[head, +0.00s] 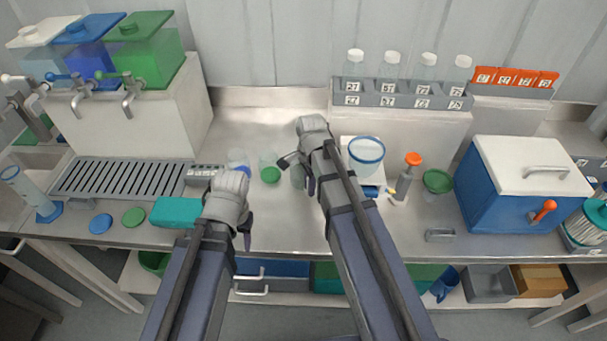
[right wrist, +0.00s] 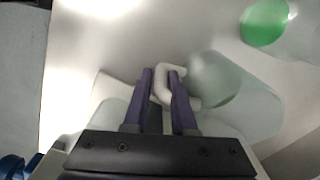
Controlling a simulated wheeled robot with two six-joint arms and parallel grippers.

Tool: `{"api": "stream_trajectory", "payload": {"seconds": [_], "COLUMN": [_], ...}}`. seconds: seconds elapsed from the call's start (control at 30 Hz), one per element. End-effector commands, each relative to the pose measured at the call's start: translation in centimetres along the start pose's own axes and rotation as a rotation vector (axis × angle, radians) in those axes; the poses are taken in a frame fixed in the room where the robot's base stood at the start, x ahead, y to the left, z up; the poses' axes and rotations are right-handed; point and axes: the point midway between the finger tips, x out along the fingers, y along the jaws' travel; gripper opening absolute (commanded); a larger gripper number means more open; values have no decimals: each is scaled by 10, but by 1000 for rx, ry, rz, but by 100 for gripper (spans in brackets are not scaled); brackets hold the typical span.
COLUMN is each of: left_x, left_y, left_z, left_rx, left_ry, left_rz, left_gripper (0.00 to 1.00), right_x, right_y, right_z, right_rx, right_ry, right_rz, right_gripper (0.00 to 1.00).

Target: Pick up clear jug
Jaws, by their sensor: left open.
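The clear jug (right wrist: 235,90) is a pale translucent vessel with a white handle (right wrist: 160,88), close to my right gripper in the right wrist view. The two purple fingers of my right gripper (right wrist: 160,74) stand on either side of the handle with a narrow gap; whether they press on it I cannot tell. In the head view the jug (head: 298,178) is mostly hidden by my right gripper (head: 296,174) and arm. My left gripper (head: 245,228) is open and empty over the front of the counter, near the teal box (head: 176,212).
A green-bottomed cup (head: 270,174) and a blue-bottomed cup (head: 239,163) stand left of the jug. A blue-rimmed vessel (head: 366,154) and an orange-topped bottle (head: 406,180) stand to the right. A blue cooler (head: 480,195) is further right. The counter behind the cups is clear.

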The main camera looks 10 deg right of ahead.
Motion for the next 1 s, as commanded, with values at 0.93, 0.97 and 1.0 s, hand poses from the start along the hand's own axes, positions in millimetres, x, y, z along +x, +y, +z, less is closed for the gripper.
{"api": "stream_trajectory", "payload": {"seconds": [0.93,0.97,1.0], "left_x": [0,0,0], "left_y": [0,0,0], "left_z": [0,0,0], "left_rx": [0,0,0], "left_ry": [0,0,0], "left_rz": [0,0,0], "left_gripper": [50,50,50], "right_x": [0,0,0], "right_y": [0,0,0], "right_z": [0,0,0], "right_rx": [0,0,0], "right_ry": [0,0,0], "right_rz": [0,0,0], "right_gripper": [0,0,0]}}
